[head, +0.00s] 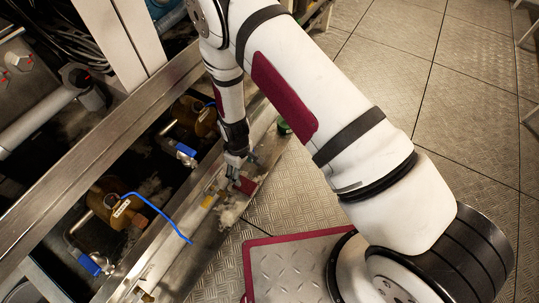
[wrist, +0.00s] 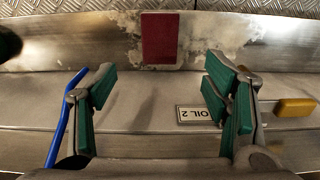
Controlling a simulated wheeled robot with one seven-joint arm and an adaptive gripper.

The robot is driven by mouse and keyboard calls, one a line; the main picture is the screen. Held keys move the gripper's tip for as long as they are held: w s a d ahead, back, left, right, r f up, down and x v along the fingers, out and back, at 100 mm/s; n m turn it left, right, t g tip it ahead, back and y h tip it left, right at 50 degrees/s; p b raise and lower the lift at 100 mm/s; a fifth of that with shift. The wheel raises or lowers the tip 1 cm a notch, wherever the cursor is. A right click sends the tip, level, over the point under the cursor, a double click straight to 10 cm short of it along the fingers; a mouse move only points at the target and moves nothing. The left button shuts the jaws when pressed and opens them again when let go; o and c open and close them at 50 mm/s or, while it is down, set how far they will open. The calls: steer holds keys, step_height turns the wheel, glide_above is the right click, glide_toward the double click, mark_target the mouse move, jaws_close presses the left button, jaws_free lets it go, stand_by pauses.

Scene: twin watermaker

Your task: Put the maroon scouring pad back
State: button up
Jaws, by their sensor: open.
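The maroon scouring pad (wrist: 159,40) lies on a metal ledge (wrist: 60,45) in the upper middle of the wrist view, with whitish residue around it. In the head view the pad (head: 247,186) shows as a small dark red patch beside my gripper's fingers. My gripper (head: 238,172) points down over the metal channel. In the wrist view my gripper (wrist: 160,88) is open and empty, its green-padded fingers wide apart. The pad appears beyond the fingertips, between their lines, and neither finger visibly touches it.
A label reading "OIL 2" (wrist: 199,114) and a yellow piece (wrist: 295,107) are near the right finger. A blue cable (head: 157,208) loops over the channel edge. Brass fittings with blue handles (head: 187,150) sit left of my arm. Tread-plate floor (head: 460,120) is open to the right.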

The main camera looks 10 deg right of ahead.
steer(key=s+d+r+m, duration=0.1)
steer(key=d+r+m, duration=0.3)
steer(key=r, duration=1.4)
steer(key=s+d+r+m, duration=0.1)
steer(key=d+r, duration=0.6)
steer(key=r, duration=1.1)
steer(key=s+d+r+m, duration=0.3)
steer(key=s+d+r, duration=0.4)
steer(key=s+r, duration=0.5)
steer(key=s+d+r+m, duration=0.1)
steer(key=s+d, duration=0.1)
steer(key=s, duration=0.5)
steer(key=s+d+r+m, duration=0.1)
steer(key=s+m, duration=0.1)
steer(key=s, duration=0.6)
steer(key=shift+d, duration=0.4)
